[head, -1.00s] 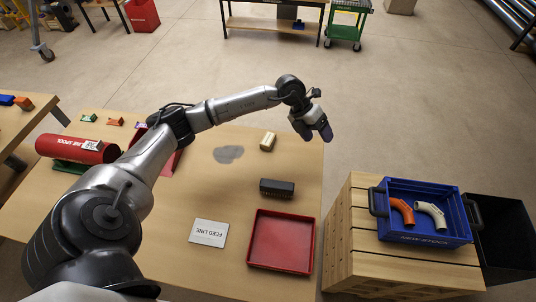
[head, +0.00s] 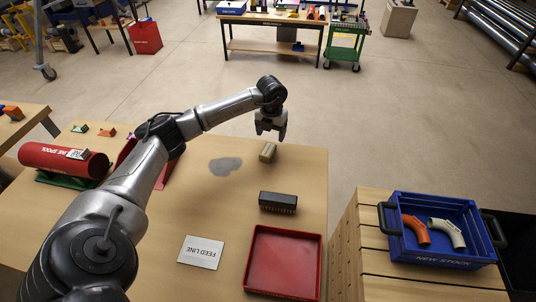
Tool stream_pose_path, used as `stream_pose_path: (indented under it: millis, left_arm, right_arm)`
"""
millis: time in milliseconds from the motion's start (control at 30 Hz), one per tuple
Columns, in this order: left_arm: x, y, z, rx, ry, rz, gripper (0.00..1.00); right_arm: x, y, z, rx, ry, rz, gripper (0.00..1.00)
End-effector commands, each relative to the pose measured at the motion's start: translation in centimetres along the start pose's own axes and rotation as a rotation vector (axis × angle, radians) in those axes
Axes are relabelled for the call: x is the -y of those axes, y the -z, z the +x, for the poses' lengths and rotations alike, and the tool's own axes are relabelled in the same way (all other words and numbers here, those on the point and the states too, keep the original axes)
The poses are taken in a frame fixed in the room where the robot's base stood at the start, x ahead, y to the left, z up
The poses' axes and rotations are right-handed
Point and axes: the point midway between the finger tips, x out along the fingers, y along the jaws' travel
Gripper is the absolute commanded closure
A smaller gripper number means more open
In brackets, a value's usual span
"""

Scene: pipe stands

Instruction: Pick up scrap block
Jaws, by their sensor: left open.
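The scrap block is most likely the small tan wooden block (head: 268,152) near the far right part of the table in the head view. My left gripper (head: 271,136) is open, fingers pointing down, just above and slightly beyond the block. No contact between them can be made out. The gripper is empty as far as I can see. My right gripper is not in view.
A dark brush-like block (head: 278,202) and a red tray (head: 248,262) lie nearer on the table. A blue NEW STOCK bin (head: 440,262) holds two pipe elbows, right.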

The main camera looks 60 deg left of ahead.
Motion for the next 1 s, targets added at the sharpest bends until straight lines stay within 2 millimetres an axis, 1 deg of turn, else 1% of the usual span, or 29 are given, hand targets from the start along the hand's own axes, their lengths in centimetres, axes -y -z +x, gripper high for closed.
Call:
stream_pose_path:
  millis: [33,233,333,600,667,733,933,1000]
  left_arm:
    - [0.0,0.0,0.4,-0.001,0.0,0.0,0.28]
    - [0.0,0.0,1.0,-0.001,0.0,0.0,0.28]
    - [0.1,0.0,1.7,-0.001,0.001,0.001,0.28]
    - [0.1,-0.2,5.1,-0.002,0.001,0.001,0.28]
    - [0.2,-0.2,5.7,-0.001,0.001,0.001,0.28]
    - [0.2,-0.2,5.9,0.001,0.001,0.001,0.28]
    - [0.1,-0.2,5.9,0.001,0.001,0.001,0.28]
    - [0.1,-0.2,5.9,0.001,0.001,0.001,0.34]
  right_arm:
    - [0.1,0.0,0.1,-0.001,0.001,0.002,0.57]
    - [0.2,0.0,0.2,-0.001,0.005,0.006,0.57]
    - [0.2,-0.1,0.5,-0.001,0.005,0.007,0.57]
    - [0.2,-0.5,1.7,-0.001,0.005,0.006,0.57]
    - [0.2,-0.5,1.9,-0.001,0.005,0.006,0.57]
    - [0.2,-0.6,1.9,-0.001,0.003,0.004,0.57]
    - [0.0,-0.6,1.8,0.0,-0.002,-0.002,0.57]
    - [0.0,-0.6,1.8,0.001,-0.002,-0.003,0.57]
